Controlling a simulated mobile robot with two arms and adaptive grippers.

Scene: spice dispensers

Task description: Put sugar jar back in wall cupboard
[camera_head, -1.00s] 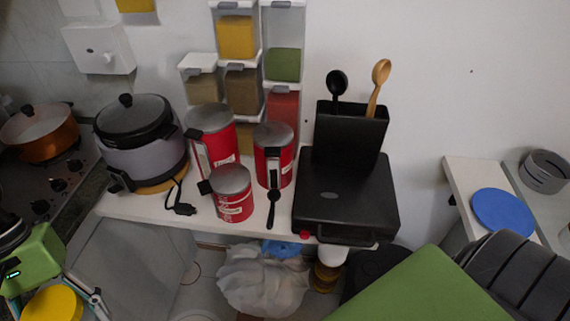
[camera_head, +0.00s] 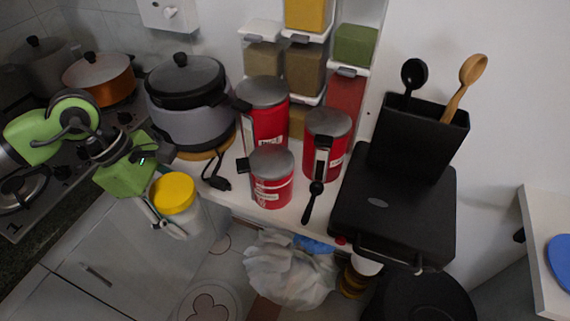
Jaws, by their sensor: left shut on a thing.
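A pale jar with a yellow lid (camera_head: 174,194), which I take to be the sugar jar, is upright in my left gripper (camera_head: 170,222). The gripper is shut on the jar's side, in front of the counter and above the floor. My left arm comes in from the left over the stove. The gripper partly hides the jar's body. No wall cupboard can be made out in this view. My right gripper is not in view.
The white counter (camera_head: 232,188) holds a grey cooker (camera_head: 190,125), red canisters (camera_head: 272,190) and a black grill (camera_head: 395,205) with a utensil holder. Spice dispensers (camera_head: 305,68) are on the wall. A white bag (camera_head: 285,275) lies below. The stove is at left.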

